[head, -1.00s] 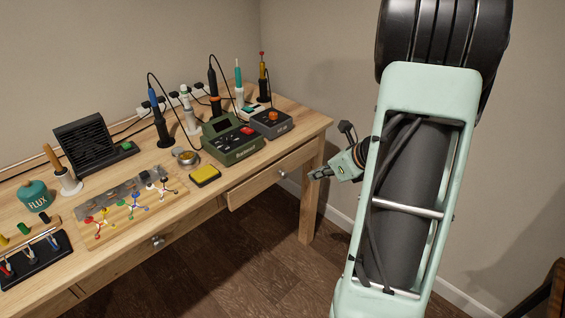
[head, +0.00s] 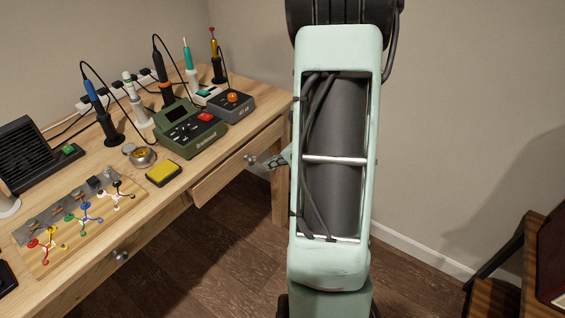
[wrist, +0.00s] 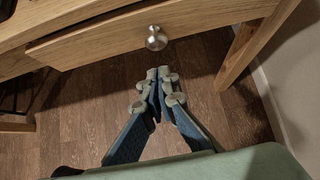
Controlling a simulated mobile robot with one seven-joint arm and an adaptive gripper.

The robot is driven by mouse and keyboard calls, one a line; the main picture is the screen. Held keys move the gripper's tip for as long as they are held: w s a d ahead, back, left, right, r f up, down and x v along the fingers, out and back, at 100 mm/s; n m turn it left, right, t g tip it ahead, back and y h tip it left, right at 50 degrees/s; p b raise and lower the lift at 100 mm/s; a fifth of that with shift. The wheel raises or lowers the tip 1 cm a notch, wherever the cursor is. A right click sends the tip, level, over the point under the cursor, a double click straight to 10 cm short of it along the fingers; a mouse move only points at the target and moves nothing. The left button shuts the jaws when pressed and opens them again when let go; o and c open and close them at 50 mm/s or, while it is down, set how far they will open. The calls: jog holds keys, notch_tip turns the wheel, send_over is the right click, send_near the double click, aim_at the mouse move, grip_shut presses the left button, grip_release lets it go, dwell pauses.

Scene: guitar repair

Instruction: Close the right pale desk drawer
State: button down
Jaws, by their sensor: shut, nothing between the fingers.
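The right pale desk drawer (head: 228,172) stands partly pulled out under the desktop, its front jutting past the desk edge. Its round metal knob (head: 249,159) faces out. My gripper (head: 266,163) is close in front of the knob, partly hidden by my own arm. In the wrist view, the drawer front (wrist: 105,42) and knob (wrist: 156,38) are at the top. My gripper (wrist: 158,75) is shut and empty just below the knob in the picture, with a visible gap between them.
The pale wooden desk (head: 92,160) carries a green soldering station (head: 190,130), a yellow sponge (head: 163,173) and several tools. A desk leg (wrist: 252,45) stands right of the drawer. A dark wooden piece of furniture (head: 510,255) is at the right. Open floor (head: 220,250) lies before the desk.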

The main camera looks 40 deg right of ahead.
aim_at(245, 153)
jog(key=w, duration=0.1)
jog(key=w+a, duration=0.1)
jog(key=shift+w, duration=0.35)
jog(key=shift+w+a, duration=0.25)
jog(key=shift+w, duration=0.35)
jog(key=shift+w, duration=0.1)
jog(key=w, duration=0.1)
jog(key=w+a, duration=0.1)
jog(key=w, duration=0.2)
jog(key=shift+w+a, duration=0.15)
jog(key=shift+a, duration=0.15)
jog(key=shift+d, duration=0.1)
